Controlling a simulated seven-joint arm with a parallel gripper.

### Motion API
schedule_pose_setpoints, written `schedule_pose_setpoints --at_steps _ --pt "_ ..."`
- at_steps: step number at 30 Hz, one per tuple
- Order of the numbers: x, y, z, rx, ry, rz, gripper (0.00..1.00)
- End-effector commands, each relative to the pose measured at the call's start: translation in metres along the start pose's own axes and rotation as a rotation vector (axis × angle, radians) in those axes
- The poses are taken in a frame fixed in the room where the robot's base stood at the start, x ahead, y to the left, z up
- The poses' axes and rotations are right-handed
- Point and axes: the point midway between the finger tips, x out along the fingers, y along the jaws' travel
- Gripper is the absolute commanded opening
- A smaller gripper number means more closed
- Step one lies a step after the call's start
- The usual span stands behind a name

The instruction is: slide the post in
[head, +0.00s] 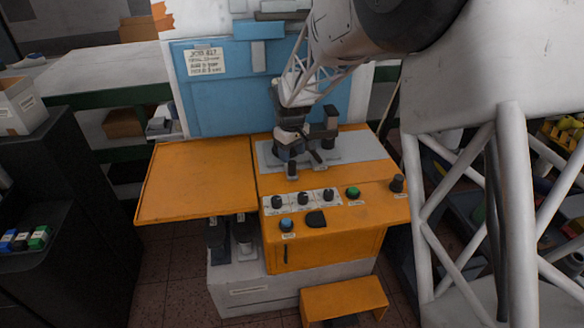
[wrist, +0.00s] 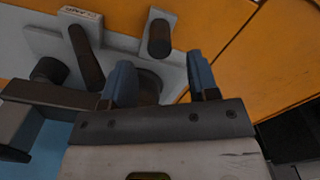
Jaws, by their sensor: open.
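My gripper (head: 287,150) is low over the grey plate (head: 268,155) on the orange machine. In the wrist view my gripper (wrist: 163,78) has its two blue-grey fingers spread apart. A dark round piece (wrist: 148,86) shows between and beyond the fingers, partly hidden; contact cannot be told. A short dark cylinder (wrist: 160,38) stands on a tab of the plate, also seen in the head view (head: 292,170). A dark slanting bar (wrist: 86,60) lies beside the fingers. Which of these is the post cannot be told.
A tall dark block (head: 330,125) stands right of my gripper and shows at left in the wrist view (wrist: 22,120). Knobs (head: 303,198) and a green button (head: 353,192) line the machine's front. The orange side table (head: 195,180) is bare.

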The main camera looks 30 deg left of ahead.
Motion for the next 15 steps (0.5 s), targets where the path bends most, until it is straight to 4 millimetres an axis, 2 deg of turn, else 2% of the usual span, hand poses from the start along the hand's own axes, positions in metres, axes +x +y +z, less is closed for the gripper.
schedule_pose_setpoints --at_steps 9,15 --pt "0.038 0.0 0.001 0.0 -0.002 -0.001 0.54" --pt "0.056 0.0 0.0 0.0 -0.001 -0.001 0.54"
